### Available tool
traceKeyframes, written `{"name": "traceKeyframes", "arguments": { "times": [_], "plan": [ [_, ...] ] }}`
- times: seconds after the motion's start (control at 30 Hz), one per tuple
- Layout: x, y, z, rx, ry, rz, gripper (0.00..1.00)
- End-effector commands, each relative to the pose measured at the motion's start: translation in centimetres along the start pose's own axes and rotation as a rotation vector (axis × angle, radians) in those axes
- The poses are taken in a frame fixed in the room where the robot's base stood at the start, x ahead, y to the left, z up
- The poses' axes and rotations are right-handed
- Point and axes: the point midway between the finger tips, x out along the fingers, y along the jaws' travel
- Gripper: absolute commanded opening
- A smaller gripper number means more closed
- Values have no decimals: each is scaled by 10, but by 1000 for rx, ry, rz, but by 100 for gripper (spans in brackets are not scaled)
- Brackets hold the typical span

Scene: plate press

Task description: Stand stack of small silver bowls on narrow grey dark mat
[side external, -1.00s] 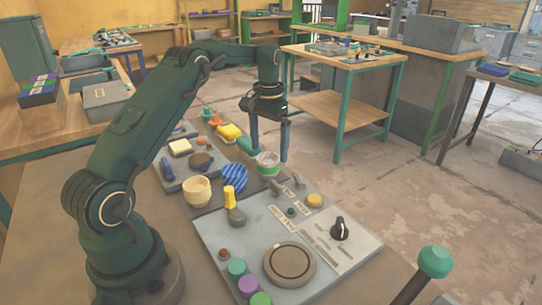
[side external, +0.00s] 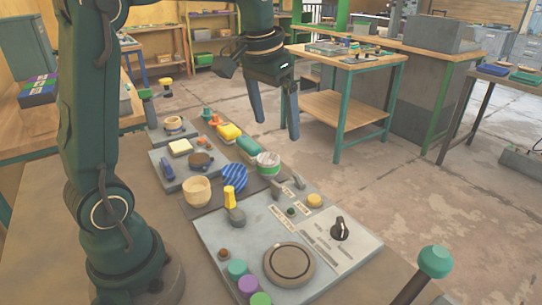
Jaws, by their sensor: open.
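My gripper (side external: 277,130) is open and empty, pointing down in the air above and behind the right end of the row of items. I cannot pick out a stack of silver bowls for certain. A round, pale-topped piece with a green band (side external: 268,165) stands below the gripper, apart from it; I cannot tell whether it is a stack. A cream bowl (side external: 196,192) stands further left. A dark grey strip (side external: 207,209), which looks like the narrow mat, lies between the control panel and the tray behind; the cream bowl and a blue striped round piece (side external: 235,178) stand on or beside it.
The grey control panel (side external: 240,235) with a round dial, knobs and a yellow-topped lever (side external: 229,196) fills the front. A grey tray (side external: 177,188) holds small items at left. A teal-knobbed lever (side external: 434,262) rises at front right.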

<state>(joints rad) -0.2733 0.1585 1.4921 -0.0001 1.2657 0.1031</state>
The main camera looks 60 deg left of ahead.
Motion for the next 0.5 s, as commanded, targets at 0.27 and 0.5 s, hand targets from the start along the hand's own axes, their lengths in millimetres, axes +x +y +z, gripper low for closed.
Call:
{"name": "traceKeyframes", "arguments": {
  "times": [0.27, 0.5],
  "plan": [
    [-22, 40, 79, 84, 142, 30, 100],
    [-10, 54, 138, 137, 237, 66, 100]
  ]
}}
